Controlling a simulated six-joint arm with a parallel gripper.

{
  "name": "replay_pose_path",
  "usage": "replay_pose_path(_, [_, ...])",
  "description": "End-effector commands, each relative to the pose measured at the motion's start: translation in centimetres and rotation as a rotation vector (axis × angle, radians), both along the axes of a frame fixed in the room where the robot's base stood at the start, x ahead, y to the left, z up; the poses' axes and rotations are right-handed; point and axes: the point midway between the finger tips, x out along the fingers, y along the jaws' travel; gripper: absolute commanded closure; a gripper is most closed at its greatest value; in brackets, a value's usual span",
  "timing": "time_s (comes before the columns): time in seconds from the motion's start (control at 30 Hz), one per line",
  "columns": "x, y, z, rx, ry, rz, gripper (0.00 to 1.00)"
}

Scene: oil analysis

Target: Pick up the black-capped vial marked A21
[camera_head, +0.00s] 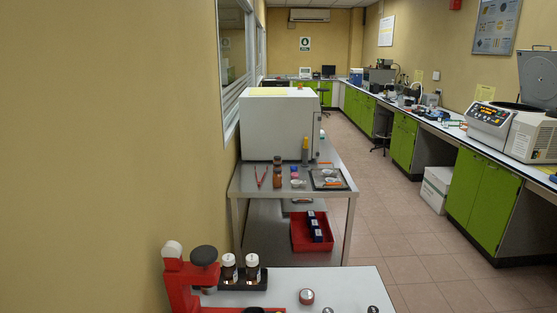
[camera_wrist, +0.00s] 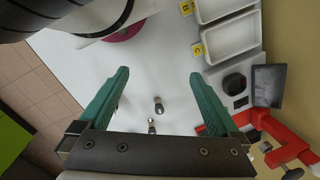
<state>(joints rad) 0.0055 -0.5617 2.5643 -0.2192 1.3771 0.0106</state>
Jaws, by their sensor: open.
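My gripper (camera_wrist: 158,74) is open, its two green fingers spread wide with nothing held between them. Two small vial-like objects show on the white table between the fingers in the wrist view, one dark-topped (camera_wrist: 158,104) and one closer to the gripper's base (camera_wrist: 151,122). They appear to lie below the gripper, apart from both fingers. No A21 marking can be read on either. In the head view, small dark-topped objects (camera_head: 373,309) are partly cut off at the bottom edge of the white table (camera_head: 350,280). My gripper is not visible there.
White trays (camera_wrist: 229,42) with yellow letter tags and a red stand (camera_wrist: 285,135) are at the right in the wrist view. In the head view, a red device (camera_head: 180,280), white-capped brown bottles (camera_head: 253,268) in a black rack and a round jar (camera_head: 306,296) stand on the table.

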Motion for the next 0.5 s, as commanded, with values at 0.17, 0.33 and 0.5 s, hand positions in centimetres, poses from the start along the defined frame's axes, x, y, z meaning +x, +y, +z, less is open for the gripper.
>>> replay_pose_path(0.17, [0.0, 0.0, 0.0, 0.0, 0.002, -0.004, 0.3])
replay_pose_path(0.33, [0.1, 0.0, 0.1, 0.0, 0.002, -0.005, 0.3])
replay_pose_path(0.5, [0.6, -1.5, -0.8, -0.1, 0.084, 0.177, 0.3])
